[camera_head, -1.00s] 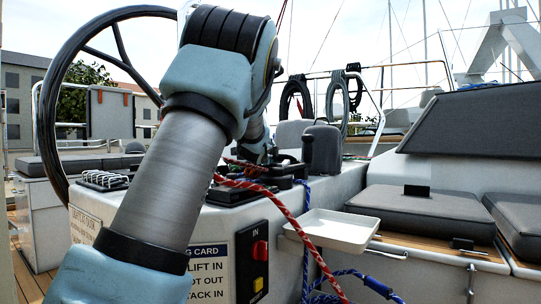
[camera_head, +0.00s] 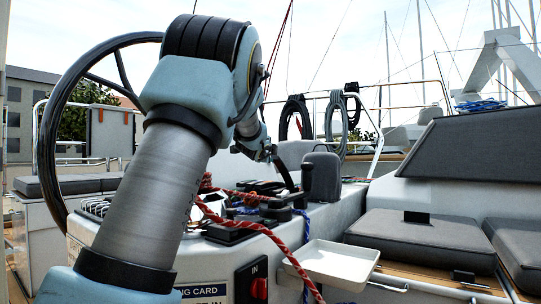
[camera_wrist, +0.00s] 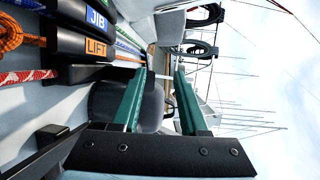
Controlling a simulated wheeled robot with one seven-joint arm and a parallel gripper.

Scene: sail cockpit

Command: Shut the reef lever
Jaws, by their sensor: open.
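My gripper (camera_wrist: 160,78) shows in the wrist view as two green fingers standing apart, with nothing clearly gripped between them. In the head view, its dark end (camera_head: 262,152) is above the black rope clutches (camera_head: 262,190) on the console. In the turned wrist view, the clutches are at upper left, marked JIB (camera_wrist: 96,18) and LIFT (camera_wrist: 96,47). A black bar (camera_wrist: 45,152) sticks out at lower left, beside the gripper base; it looks like a raised clutch lever. No REEF label is legible, so I cannot tell whether it is the reef lever.
A grey padded block (camera_head: 325,177) stands just right of the clutches. Red-white rope (camera_head: 262,231) hangs over the console front. A white tray (camera_head: 333,263) sticks out at right. The steering wheel (camera_head: 50,130) is left, behind my arm. Grey cushions (camera_head: 420,240) lie on the right bench.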

